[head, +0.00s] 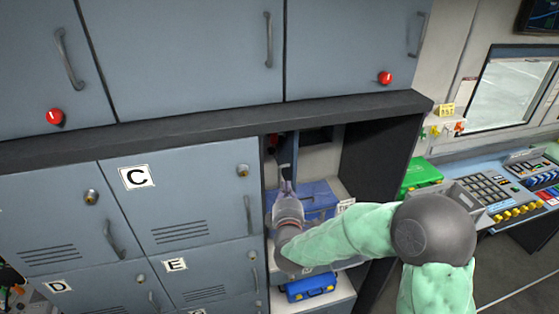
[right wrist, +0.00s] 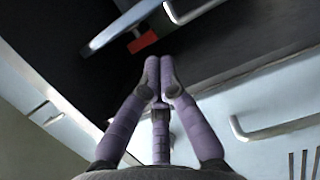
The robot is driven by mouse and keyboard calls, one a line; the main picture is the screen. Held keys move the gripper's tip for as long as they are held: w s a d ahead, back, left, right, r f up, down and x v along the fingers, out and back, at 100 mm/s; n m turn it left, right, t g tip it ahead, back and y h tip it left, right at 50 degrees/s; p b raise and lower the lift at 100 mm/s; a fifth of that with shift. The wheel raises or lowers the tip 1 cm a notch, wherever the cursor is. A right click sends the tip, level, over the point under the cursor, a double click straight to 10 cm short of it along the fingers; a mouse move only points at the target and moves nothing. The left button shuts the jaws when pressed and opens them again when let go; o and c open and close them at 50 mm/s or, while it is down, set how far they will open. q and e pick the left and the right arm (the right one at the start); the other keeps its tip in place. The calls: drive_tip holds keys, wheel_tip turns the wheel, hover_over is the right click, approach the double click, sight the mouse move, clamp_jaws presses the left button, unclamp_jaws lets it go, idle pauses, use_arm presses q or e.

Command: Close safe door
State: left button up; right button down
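A narrow blue-grey panel (head: 288,152), seen almost edge-on at the left side of the open compartment, looks like the safe door standing open; I cannot confirm this. My right gripper (head: 285,187) reaches into the front of this compartment, just below the panel. In the right wrist view the purple fingers of my right gripper (right wrist: 159,62) are together with nothing visible between them. My left gripper is not in view.
Closed grey lockers marked C (head: 138,177), D and E fill the left. A dark ledge (head: 200,120) runs above. Blue cases (head: 310,287) stand on the shelves behind and below my right gripper. A green case (head: 420,174) and a control console (head: 485,195) stand at the right.

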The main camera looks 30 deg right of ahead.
drive_tip(key=p+x, duration=0.2)
drive_tip(key=x, duration=0.8)
drive_tip(key=shift+s+d, duration=0.15)
